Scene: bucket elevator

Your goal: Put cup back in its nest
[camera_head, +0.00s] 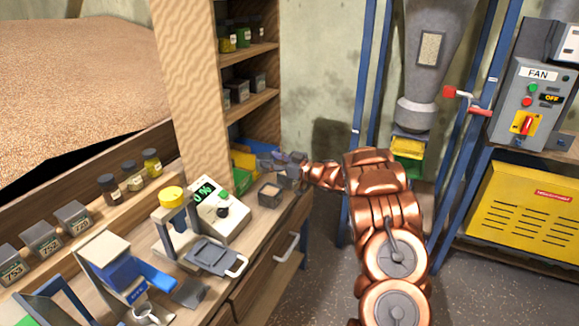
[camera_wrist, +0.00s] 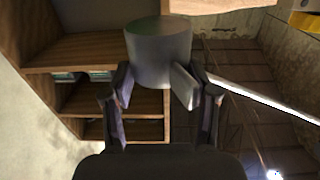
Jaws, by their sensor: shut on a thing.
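A plain grey metal cup (camera_wrist: 158,60) is between the two fingers of my gripper (camera_wrist: 155,92) in the wrist view. My gripper is shut on its sides. In the head view my gripper (camera_head: 286,166) is at the end of my copper-coloured arm, over the far right end of the wooden bench (camera_head: 262,245). The cup is small and hard to tell from the fingers there. A small grey open box with a brown inside (camera_head: 270,196) stands on the bench just below and left of my gripper. I cannot tell whether it is the nest.
A moisture meter reading "0%" (camera_head: 212,205) and a device with a yellow cap (camera_head: 171,197) stand left on the bench. A grey tray with a white handle (camera_head: 214,257) lies before them. Wooden shelves (camera_head: 250,50) rise behind. A blue frame (camera_head: 365,100) stands right of my gripper.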

